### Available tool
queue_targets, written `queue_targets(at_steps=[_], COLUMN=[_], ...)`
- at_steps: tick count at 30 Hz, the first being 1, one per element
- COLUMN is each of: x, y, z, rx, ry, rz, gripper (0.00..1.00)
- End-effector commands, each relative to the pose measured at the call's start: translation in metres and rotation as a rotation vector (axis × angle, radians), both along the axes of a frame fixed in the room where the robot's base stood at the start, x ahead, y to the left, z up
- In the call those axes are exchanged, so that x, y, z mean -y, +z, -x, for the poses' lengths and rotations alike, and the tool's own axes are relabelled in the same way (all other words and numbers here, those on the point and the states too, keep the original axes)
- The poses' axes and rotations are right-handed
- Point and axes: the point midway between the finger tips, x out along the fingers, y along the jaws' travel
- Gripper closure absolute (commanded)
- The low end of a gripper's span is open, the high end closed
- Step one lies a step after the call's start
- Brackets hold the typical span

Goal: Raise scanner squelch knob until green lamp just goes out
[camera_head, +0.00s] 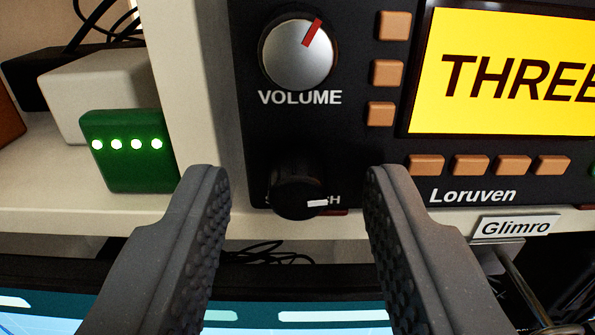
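The scanner (350,130) is a dark panel standing in a cubby. Its squelch knob (296,190) is black with a white mark on its face, which points right. The knob partly covers its printed label. My gripper (296,180) is open, one finger on each side of the squelch knob, apart from it and empty. A small green lamp (592,169) shows at the right edge, cut off by the frame; whether it is lit I cannot tell.
Above is the silver volume knob (298,52) with a red mark. Orange buttons (470,165) line a yellow screen (500,70) reading "THREE". Left of the divider, a green box (130,150) shows several lit dots. A "Glimro" tag (515,226) is on the shelf edge; a monitor (290,290) is below.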

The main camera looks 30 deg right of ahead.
Motion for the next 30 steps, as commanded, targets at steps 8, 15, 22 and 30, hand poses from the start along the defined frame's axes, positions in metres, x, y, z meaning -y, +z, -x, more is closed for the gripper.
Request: queue_targets(at_steps=[8,15,22,30], x=[0.0008,0.0005,-0.0007,-0.0009], y=[-0.0003,-0.0002,-0.0017,-0.0026], z=[-0.0012,-0.0012,-0.0016,-0.0017], rx=[-0.001,-0.001,0.024,0.116], ry=[0.0,0.001,0.002,0.003], rz=[0.001,0.001,-0.036,-0.174], gripper=[0.62,1.0,1.0,1.0])
